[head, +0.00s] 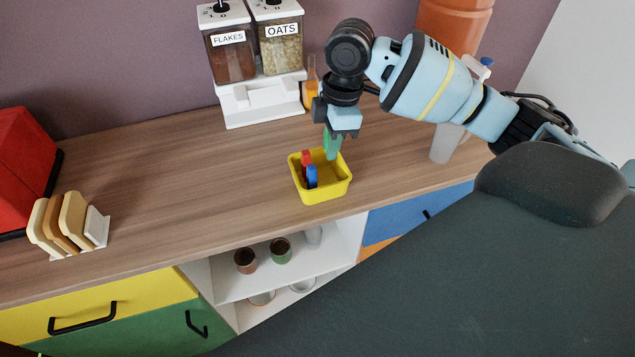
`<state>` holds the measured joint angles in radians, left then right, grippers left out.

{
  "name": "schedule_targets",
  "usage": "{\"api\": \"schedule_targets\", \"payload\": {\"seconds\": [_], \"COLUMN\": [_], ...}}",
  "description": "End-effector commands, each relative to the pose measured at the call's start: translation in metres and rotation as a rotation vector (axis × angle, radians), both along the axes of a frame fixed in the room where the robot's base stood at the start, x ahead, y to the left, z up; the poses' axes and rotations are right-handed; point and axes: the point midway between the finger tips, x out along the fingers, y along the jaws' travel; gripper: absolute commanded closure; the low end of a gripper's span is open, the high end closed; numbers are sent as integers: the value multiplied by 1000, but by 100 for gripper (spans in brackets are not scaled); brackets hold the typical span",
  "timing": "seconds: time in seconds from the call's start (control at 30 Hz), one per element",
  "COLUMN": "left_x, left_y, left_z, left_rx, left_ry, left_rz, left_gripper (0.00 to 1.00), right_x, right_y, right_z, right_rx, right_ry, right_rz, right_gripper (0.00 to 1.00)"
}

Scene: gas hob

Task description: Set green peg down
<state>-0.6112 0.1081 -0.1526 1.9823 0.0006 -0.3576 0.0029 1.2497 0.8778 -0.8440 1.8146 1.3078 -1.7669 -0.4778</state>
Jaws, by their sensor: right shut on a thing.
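A green peg (331,148) hangs from my right gripper (336,127), which is shut on its upper part. The peg points downward at the back right of a small yellow tray (325,196). Its lower end is at or just inside the tray; I cannot tell whether it touches the bottom. A red peg (306,160) and a blue peg (312,177) stand upright in the left part of the tray. My left gripper is not in view.
A cereal dispenser (248,101) labelled FLAKES and OATS stands behind the tray. A toast rack (70,228) and a red box (22,165) are at the left. The counter (180,190) between them and the tray is clear. Mugs sit on the shelf below.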

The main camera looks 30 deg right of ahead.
Motion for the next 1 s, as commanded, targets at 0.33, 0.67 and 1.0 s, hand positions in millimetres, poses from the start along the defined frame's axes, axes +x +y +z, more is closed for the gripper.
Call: {"api": "schedule_targets", "payload": {"seconds": [0.33,0.67,1.0], "left_x": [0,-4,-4], "left_y": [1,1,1], "left_z": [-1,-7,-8], "left_rx": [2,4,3], "left_ry": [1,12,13], "left_rz": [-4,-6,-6], "left_gripper": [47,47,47], "right_x": [8,7,7], "right_y": [-7,-8,-7], "right_z": [2,-39,-54], "right_rx": [0,-1,-1], "right_ry": [-2,2,1], "right_rz": [113,111,111], "right_gripper": [100,100,100]}}
